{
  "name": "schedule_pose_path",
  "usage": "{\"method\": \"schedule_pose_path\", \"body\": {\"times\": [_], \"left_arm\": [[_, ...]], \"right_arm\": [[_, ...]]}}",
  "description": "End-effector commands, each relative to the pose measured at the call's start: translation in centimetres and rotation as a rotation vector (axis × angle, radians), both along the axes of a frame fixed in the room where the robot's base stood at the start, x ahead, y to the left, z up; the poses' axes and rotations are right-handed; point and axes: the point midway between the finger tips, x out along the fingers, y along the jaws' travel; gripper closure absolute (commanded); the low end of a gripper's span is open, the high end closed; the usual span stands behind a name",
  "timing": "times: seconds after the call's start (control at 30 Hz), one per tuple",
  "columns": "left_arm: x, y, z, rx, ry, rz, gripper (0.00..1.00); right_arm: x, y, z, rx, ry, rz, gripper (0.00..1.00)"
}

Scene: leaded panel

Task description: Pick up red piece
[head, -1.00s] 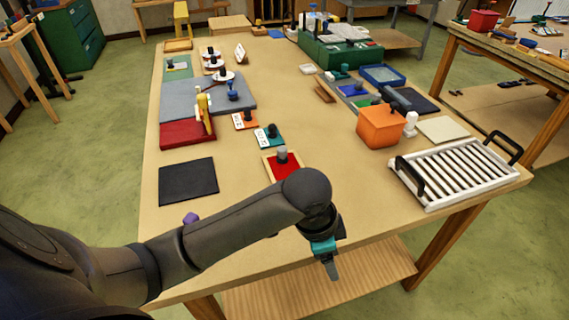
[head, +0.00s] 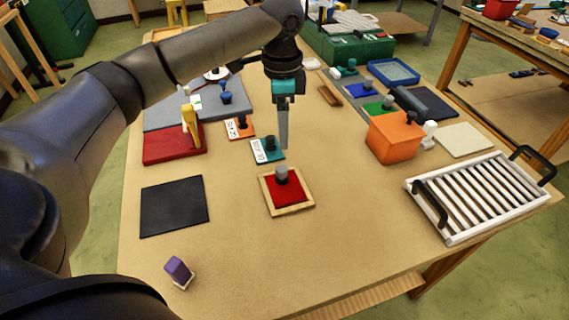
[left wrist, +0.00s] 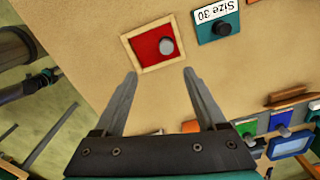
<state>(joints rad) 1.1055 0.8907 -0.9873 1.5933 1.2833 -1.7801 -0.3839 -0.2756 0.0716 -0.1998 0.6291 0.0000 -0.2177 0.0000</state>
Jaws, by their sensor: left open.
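The red piece (head: 287,190) is a flat red square with a grey knob on top, in a light wooden frame (head: 265,200) on the table. It also shows in the left wrist view (left wrist: 147,46), beyond the fingertips. My left gripper (head: 284,146) points down above the table, behind the red piece in the head view and near a teal piece (head: 267,150). In the left wrist view its two fingers (left wrist: 160,75) are spread apart with nothing between them. My right gripper is not in view.
A black mat (head: 174,206) lies left of the red piece. A purple block (head: 178,271) stands near the front left. An orange box (head: 393,138) and a white slatted rack (head: 480,197) stand to the right. The tabletop around the frame is mostly clear.

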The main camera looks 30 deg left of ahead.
Motion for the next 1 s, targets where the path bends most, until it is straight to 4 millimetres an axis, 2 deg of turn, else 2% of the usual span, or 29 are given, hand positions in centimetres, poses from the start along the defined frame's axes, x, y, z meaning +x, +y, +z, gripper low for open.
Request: {"method": "schedule_pose_path", "body": {"times": [0.07,0.17,0.33,0.47,0.6,0.83,1.0], "left_arm": [[0.0,0.1,0.0,0.000,0.001,0.001,0.26],[0.0,0.1,-0.9,0.001,0.004,0.003,0.26],[-0.1,0.2,-4.4,0.001,0.006,0.004,0.26],[0.0,0.2,-7.2,0.001,0.004,0.004,0.26],[0.0,0.2,-9.2,0.001,0.002,0.003,0.26],[0.1,0.3,-10.7,0.001,0.001,0.003,0.26],[0.5,0.8,-13.3,0.002,0.003,0.003,0.26]], "right_arm": [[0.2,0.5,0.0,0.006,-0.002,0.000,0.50],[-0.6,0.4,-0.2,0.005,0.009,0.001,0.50],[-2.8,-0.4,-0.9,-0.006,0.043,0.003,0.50],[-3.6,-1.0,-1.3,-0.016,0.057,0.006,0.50],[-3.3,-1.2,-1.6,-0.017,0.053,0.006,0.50],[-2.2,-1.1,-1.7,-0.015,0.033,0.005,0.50],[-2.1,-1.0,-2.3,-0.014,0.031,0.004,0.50]]}}
